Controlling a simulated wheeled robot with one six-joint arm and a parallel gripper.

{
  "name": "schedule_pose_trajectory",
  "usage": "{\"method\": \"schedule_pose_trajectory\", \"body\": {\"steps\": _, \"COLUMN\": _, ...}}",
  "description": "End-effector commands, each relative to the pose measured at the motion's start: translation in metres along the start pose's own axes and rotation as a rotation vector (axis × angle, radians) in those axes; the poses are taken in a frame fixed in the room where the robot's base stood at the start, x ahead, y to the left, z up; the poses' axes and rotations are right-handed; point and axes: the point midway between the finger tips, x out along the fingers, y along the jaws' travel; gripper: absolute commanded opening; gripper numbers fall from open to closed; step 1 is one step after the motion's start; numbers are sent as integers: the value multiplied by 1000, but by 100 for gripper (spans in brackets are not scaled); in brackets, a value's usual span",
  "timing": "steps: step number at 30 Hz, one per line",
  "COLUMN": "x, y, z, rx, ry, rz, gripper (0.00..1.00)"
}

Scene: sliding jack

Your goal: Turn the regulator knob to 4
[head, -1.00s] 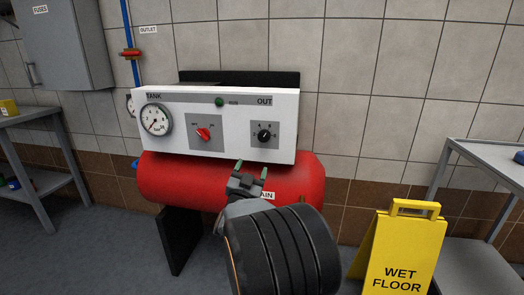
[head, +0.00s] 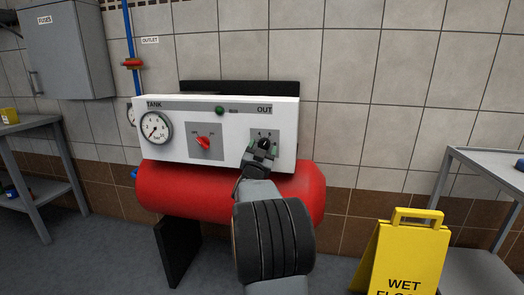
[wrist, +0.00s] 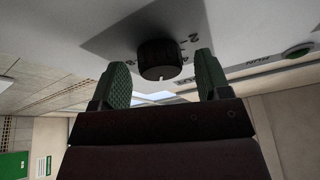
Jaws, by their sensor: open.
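The regulator knob (wrist: 158,60) is a black, ribbed round knob under the OUT label on the white compressor panel (head: 180,150). In the wrist view it stands between and just beyond the two green-padded fingers of my gripper (wrist: 162,82), apart from both. Digits, among them a 2 and a 4, show on the grey plate (wrist: 120,40) around it, partly hidden by the knob. A small pale mark shows at the knob's lower edge. In the head view my gripper (head: 261,152) is open at the knob (head: 264,143) and covers its lower part.
A red switch (head: 203,143) and a tank gauge (head: 156,128) sit left on the panel, with a green lamp (head: 220,111) above. The red tank (head: 180,190) lies below. A yellow wet-floor sign (head: 405,255) and a side table (head: 480,155) stand right.

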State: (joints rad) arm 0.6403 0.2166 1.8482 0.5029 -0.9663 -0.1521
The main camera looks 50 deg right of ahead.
Motion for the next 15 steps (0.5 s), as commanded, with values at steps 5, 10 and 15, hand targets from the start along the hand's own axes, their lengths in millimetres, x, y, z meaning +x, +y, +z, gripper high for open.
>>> {"method": "schedule_pose_trajectory", "body": {"steps": 5, "x": 1, "y": 0, "z": 0, "rx": 0, "ry": 0, "rz": 0, "gripper": 70}}
{"method": "schedule_pose_trajectory", "body": {"steps": 10, "x": 1, "y": 0, "z": 0, "rx": 0, "ry": 0, "rz": 0, "gripper": 62}}
{"method": "schedule_pose_trajectory", "body": {"steps": 15, "x": 0, "y": 0, "z": 0, "rx": 0, "ry": 1, "rz": 0, "gripper": 46}}
